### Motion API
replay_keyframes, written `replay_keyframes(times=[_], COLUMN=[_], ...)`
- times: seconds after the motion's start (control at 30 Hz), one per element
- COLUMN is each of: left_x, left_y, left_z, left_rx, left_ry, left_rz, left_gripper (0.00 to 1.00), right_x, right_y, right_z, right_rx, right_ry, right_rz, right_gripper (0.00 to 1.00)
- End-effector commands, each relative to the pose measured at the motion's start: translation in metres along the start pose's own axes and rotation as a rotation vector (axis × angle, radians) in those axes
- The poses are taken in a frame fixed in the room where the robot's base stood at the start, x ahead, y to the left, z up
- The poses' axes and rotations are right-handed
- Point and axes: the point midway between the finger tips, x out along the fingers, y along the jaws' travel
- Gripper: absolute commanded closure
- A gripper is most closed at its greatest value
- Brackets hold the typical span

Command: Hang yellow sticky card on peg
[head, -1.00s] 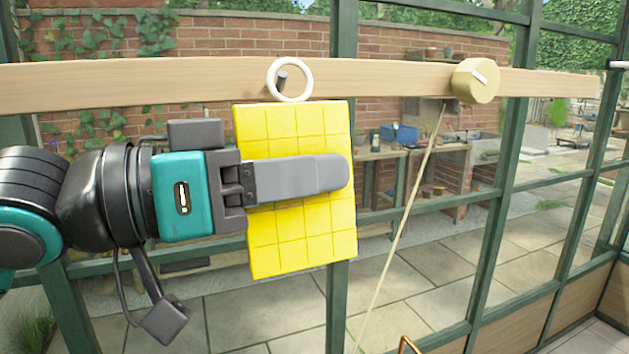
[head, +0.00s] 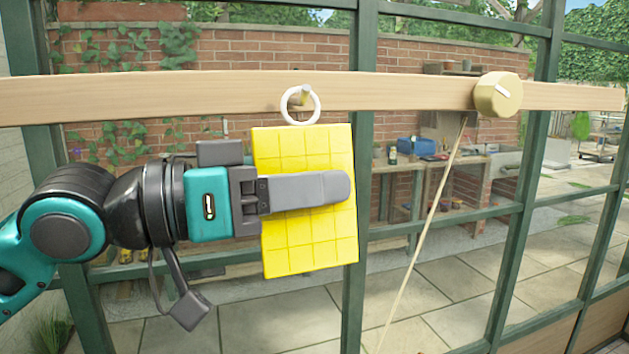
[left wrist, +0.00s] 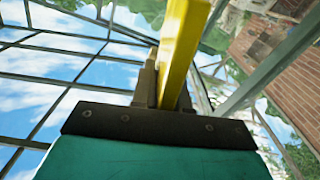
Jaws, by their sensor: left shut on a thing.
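The yellow sticky card (head: 308,245), marked with a grid, hangs upright below the wooden rail with a white ring (head: 287,112) at its top edge. My left gripper (head: 325,188) is shut on the card, its finger lying across the middle. In the left wrist view the card (left wrist: 180,45) shows edge-on between the fingers (left wrist: 165,85). A short peg (head: 306,93) on the rail shows inside the upper part of the ring. I cannot tell whether the ring rests on the peg. My right gripper is out of view.
The wooden rail (head: 420,92) runs across the view. A round pale yellow knob (head: 497,95) with a cord (head: 425,230) hanging from it sits on the rail at the right. Green window frames (head: 358,240) stand behind; a brick wall and workbench lie beyond the glass.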

Motion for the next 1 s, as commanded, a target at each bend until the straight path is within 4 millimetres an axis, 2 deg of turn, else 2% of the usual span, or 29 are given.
replay_keyframes(times=[0.4, 0.43, 0.7, 1.0], left_x=[-0.0001, -0.0001, 0.0000, 0.0000], left_y=[0.0000, 0.0000, 0.0001, 0.0000], left_z=[0.0000, 0.0000, 0.0001, 0.0002], left_rx=[0.000, 0.000, 0.000, 0.000], left_ry=[0.000, 0.000, 0.000, 0.000], left_rz=[0.000, 0.000, 0.000, 0.000], left_gripper=[1.00, 0.83, 0.57, 0.56], right_x=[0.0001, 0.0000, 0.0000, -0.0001], right_y=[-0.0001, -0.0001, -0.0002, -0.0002], right_z=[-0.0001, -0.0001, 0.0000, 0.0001], right_rx=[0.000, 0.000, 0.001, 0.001], right_ry=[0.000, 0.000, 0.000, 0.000], right_rz=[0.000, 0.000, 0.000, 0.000], right_gripper=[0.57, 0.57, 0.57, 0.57])
